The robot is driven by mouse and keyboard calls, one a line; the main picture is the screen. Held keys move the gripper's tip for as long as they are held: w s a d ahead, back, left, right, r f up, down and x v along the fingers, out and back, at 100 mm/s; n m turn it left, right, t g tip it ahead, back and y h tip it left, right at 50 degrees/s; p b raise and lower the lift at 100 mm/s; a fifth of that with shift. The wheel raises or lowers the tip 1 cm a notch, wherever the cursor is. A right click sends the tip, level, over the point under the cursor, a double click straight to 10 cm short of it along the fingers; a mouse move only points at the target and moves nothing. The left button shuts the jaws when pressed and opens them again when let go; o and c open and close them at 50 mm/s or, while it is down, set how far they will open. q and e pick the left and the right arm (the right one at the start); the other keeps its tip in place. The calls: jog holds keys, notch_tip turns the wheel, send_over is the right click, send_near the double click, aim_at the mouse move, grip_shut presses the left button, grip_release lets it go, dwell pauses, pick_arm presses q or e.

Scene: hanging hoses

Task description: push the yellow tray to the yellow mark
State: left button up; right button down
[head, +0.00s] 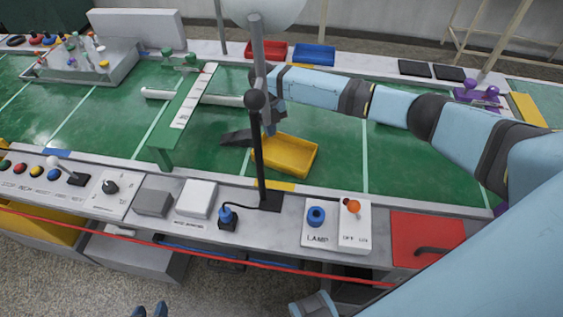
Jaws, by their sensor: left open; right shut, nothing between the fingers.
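The yellow tray (296,165) lies on the green table surface near its front edge, just right of a thin black post. A yellow mark (288,187) is on the grey front ledge, just in front of the tray; the tray is apart from it. My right gripper (269,132) points down at the tray's back left corner. It is shut and empty, partly hidden by the post; I cannot tell whether it touches the tray. My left gripper (150,311) shows only as two separated dark tips at the bottom edge, open and away from the tray.
The black post (257,150) stands on the ledge before my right gripper. A green bridge (187,105) stands left of the tray. A lamp switch box (336,222) and a red panel (428,238) are on the ledge. A red hose (200,240) runs along the front. Green surface right of the tray is clear.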

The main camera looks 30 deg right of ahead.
aim_at(290, 167)
jog(key=shift+s, duration=0.4)
jog(key=s+p, duration=0.1)
jog(key=s, duration=1)
jog(key=shift+p, duration=0.3)
jog(key=shift+s+f, duration=0.2)
jog(key=shift+f, duration=0.45)
pick_arm(q)
jog(key=shift+s+a+r, duration=0.25)
jog(key=shift+r, duration=0.2)
pick_arm(e)
jog(key=shift+f, duration=0.1)
jog(key=shift+w, duration=0.7)
jog(key=shift+w+f, duration=0.15)
jog(key=shift+w, duration=0.25)
pick_arm(q)
jog(key=shift+w+d, duration=0.1)
jog(key=shift+d, duration=0.05)
